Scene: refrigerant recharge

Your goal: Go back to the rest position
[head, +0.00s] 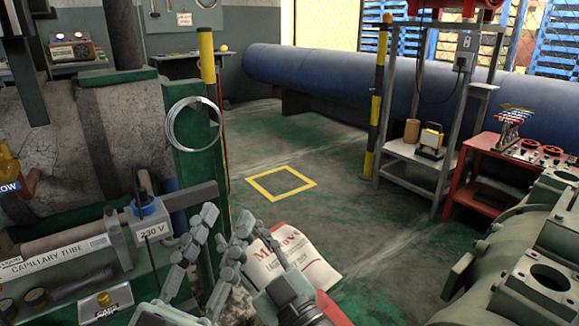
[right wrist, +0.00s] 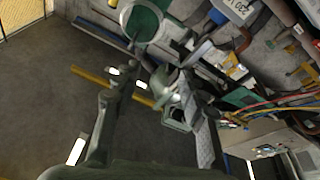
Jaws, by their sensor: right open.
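My left gripper (head: 227,216) is at the bottom middle of the head view, with its two fingers pointing up and apart; nothing shows between them. My right gripper (head: 268,245) is close on its right, partly overlapped, and its fingers are hard to separate there. In the right wrist view the right gripper (right wrist: 155,88) has its fingers spread wide and holds nothing. Grey-green metal parts show beyond its fingers, too unclear to name.
A wire coil (head: 192,124) hangs on a green post left of the grippers. The 230 V box (head: 150,218) and capillary tube (head: 60,258) are at left. Green machinery (head: 530,265) stands at right. The yellow-marked floor square (head: 281,197) is clear.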

